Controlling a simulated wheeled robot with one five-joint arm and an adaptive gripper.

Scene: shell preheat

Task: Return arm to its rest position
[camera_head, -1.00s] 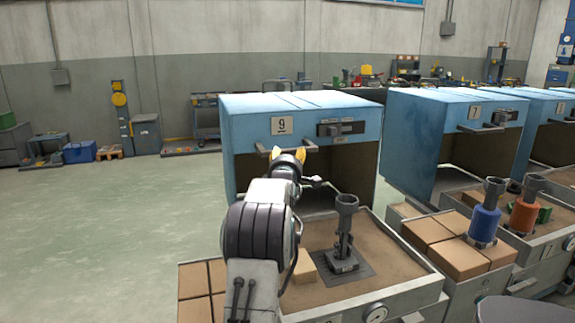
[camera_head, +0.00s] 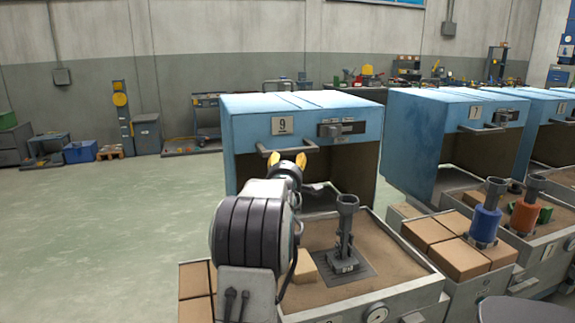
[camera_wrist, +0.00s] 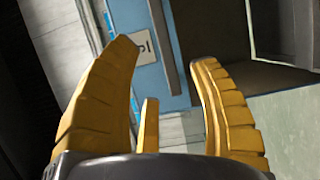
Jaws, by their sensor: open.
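My gripper (camera_head: 287,160) is open and empty, in front of the blue oven marked 9 (camera_head: 345,100) in the head view. My arm is folded back above the left front of the oven's tray. In the wrist view the yellow fingers of my gripper (camera_wrist: 165,85) stand wide apart with nothing between them. The blue oven front with its number plate (camera_wrist: 145,48) and handle (camera_wrist: 162,40) shows beyond the fingers, tilted by the camera's roll.
Below oven 9, a tray (camera_head: 400,262) bears a grey metal post on a base (camera_head: 345,235) and a tan block (camera_head: 304,268). Tan bricks (camera_head: 455,240) lie to the right, beside a second blue oven (camera_head: 440,130). The floor (camera_head: 90,230) at left is clear.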

